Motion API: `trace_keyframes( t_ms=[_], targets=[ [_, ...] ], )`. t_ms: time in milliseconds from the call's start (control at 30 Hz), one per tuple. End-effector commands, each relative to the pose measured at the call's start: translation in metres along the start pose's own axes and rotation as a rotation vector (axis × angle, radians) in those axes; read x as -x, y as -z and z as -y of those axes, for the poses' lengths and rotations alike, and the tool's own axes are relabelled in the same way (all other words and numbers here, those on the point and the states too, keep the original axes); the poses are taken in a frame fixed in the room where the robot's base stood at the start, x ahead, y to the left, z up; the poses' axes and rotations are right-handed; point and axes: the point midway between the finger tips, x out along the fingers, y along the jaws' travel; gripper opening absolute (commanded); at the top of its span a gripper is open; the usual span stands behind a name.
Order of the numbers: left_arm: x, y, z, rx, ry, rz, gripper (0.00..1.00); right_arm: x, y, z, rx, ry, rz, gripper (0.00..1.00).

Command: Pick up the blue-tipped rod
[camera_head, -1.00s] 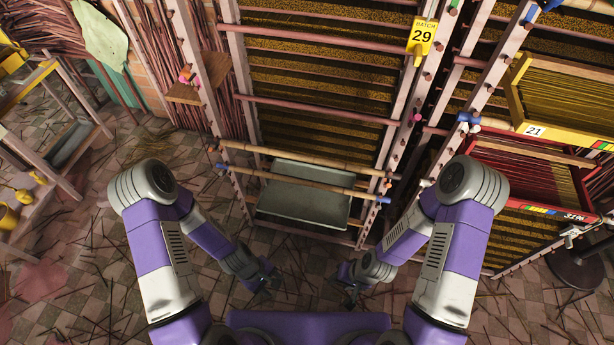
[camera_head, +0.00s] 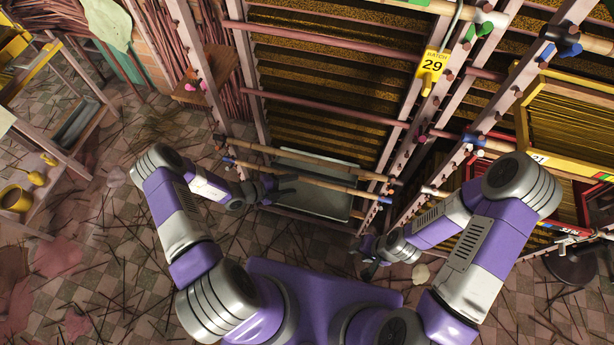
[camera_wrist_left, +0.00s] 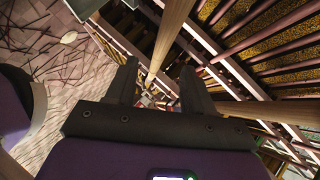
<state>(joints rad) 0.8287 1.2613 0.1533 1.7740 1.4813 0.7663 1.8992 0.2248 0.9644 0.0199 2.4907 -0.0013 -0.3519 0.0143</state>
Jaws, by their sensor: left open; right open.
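The blue-tipped rod (camera_head: 330,186) is the lower of two pale rods lying across the front of the rack. Its blue right end shows near the right post, and its left end is also blue. My left gripper (camera_head: 284,187) is open at the left half of this rod, close to it. In the left wrist view the open fingers (camera_wrist_left: 160,85) point at a pale rod (camera_wrist_left: 173,35) that runs between and beyond them; whether they touch it I cannot tell. My right gripper (camera_head: 369,262) is open and empty, low at the right of the rack.
A second pale rod (camera_head: 320,162) lies just above and behind. A grey tray (camera_head: 310,205) sits below. The rack's posts (camera_head: 399,135) stand at both sides, with a yellow batch 29 tag (camera_head: 433,66). Yellow and red trays are at the right. Sticks litter the tiled floor (camera_head: 120,250).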

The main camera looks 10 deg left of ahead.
Motion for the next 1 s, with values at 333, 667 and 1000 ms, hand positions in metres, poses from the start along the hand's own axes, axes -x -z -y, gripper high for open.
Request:
trace_keyframes(
  t_ms=[333, 667, 1000],
  targets=[
    [-0.044, 0.0, 0.001, -0.006, -0.004, -0.005, 0.53, -0.014, 0.001, -0.005, 0.0, 0.0, 0.0, 0.43],
    [-0.058, 0.001, 0.003, -0.006, -0.005, -0.002, 0.53, -0.016, 0.001, -0.006, 0.0, 0.0, 0.0, 0.43],
    [-0.058, 0.001, 0.003, -0.006, -0.005, -0.003, 0.02, -0.016, 0.001, -0.006, 0.0, 0.0, 0.0, 0.43]
  ],
)
